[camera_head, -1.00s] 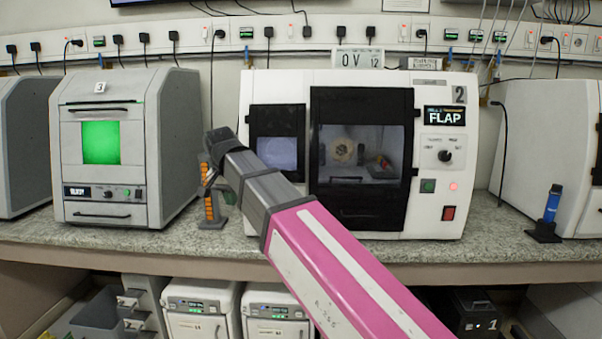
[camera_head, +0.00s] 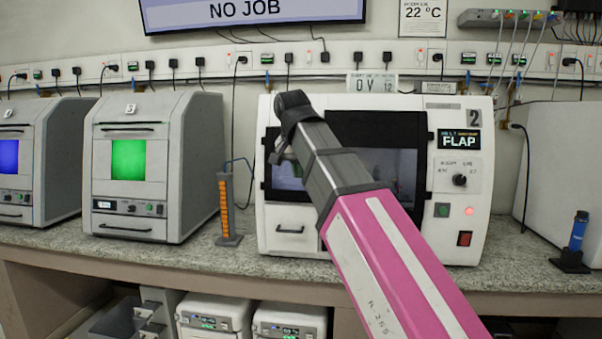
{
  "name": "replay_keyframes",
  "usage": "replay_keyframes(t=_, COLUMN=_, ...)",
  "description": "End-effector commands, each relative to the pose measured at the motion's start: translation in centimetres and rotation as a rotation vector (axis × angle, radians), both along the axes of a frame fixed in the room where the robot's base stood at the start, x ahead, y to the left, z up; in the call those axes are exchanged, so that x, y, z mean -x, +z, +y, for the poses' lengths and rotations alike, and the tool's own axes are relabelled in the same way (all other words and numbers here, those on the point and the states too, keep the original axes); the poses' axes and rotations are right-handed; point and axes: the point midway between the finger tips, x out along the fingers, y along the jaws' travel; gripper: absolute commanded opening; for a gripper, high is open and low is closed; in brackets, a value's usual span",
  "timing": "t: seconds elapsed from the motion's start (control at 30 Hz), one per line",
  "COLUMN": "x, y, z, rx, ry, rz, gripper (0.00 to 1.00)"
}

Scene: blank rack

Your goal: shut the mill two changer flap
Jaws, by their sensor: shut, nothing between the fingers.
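Mill two (camera_head: 375,103) is the white machine with a "2" plate and a display reading FLAP (camera_head: 460,140). Its left front has a small dark-framed window panel (camera_head: 289,178), which appears to be the changer flap; I cannot tell how far it stands open. A white panel with a dark handle (camera_head: 290,229) is below it. My pink and grey arm crosses the machine's front and hides much of the large dark-framed main door (camera_head: 408,150). My gripper (camera_head: 277,158) points down from the bent wrist, in front of the small window panel. It is shut and holds nothing; contact is unclear.
An orange-striped post (camera_head: 224,205) stands on the worktop just left of the mill. A grey machine (camera_head: 130,195) with a green window is further left. A blue tool in a black stand (camera_head: 575,245) is at right. The worktop's front edge runs below.

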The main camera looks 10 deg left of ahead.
Motion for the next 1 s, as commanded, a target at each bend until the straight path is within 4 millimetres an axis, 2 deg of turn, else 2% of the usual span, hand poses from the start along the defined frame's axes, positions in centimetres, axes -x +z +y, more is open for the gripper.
replay_keyframes(t=0.1, x=-0.5, y=-2.0, z=-0.2, rx=0.001, ry=0.0, rz=0.002, gripper=0.0)
replay_keyframes(t=0.5, x=-2.5, y=-7.7, z=-0.5, rx=0.0, ry=-0.001, rz=0.001, gripper=0.0)
replay_keyframes(t=0.7, x=-5.4, y=-7.8, z=-0.8, rx=-0.001, ry=-0.002, rz=0.0, gripper=0.0)
replay_keyframes(t=1.0, x=-6.4, y=-8.0, z=-1.0, rx=-0.001, ry=0.0, rz=0.0, gripper=0.0)
